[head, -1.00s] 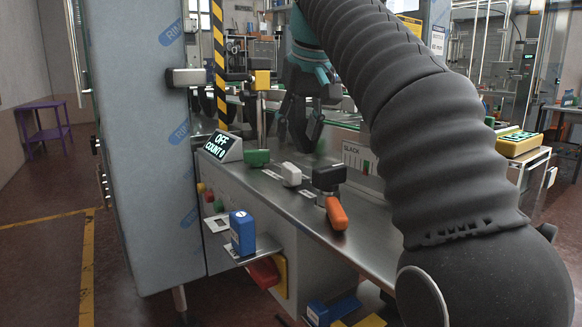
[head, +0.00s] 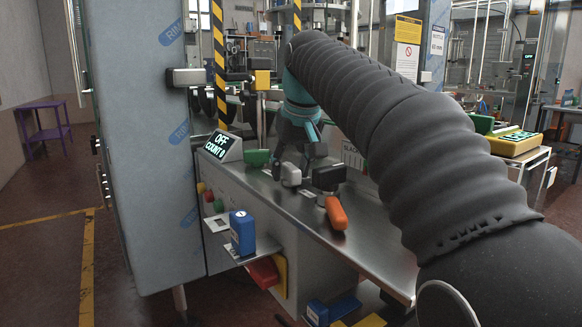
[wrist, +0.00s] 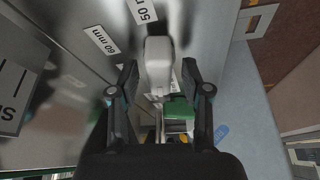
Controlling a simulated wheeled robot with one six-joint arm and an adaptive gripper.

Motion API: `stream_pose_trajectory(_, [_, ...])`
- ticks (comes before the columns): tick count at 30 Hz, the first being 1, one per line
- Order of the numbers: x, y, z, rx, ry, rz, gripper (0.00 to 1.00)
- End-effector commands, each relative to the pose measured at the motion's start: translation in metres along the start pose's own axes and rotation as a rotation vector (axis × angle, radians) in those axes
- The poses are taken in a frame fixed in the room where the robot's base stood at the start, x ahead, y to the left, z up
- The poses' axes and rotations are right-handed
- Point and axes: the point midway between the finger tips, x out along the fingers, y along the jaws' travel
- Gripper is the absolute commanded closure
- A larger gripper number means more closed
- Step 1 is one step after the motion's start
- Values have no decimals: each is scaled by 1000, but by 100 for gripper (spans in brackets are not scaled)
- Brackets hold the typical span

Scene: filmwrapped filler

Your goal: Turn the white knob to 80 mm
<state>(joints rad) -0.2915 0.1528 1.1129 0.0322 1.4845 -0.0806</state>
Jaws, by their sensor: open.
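The white knob (head: 291,175) stands on the steel machine top between the green knob and the black one. In the wrist view the white knob (wrist: 159,64) lies between the two spread fingers. My gripper (wrist: 158,74) is open, with a finger on either side of the knob and visible gaps. In the head view my gripper (head: 299,156) points down just above and behind the knob, partly overlapping it. Labels "50 mm" (wrist: 144,11) and "60 mm" (wrist: 104,39) show beside the knob. An 80 mm label cannot be read, nor can the knob's exact setting.
The green knob (head: 257,158) is close on the left. A black knob (head: 328,177) and an orange handle (head: 337,213) are close on the right. A display (head: 222,147) reads "OFF COUNT 0". A blue box (head: 242,233) sits on a side shelf in front.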

Motion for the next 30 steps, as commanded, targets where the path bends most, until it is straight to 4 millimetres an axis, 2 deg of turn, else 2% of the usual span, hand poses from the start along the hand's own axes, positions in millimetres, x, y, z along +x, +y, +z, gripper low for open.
stream_pose_trajectory(1, [0,0,0,0,0,0,55])
stream_pose_trajectory(6, [0,0,0,0,0,0,97])
stream_pose_trajectory(7, [0,0,0,0,0,0,100])
stream_pose_trajectory(14, [0,0,0,-24,-1,-11,100])
stream_pose_trajectory(24, [0,1,0,-192,0,-80,100])
stream_pose_trajectory(30, [0,0,0,-204,0,-84,100])
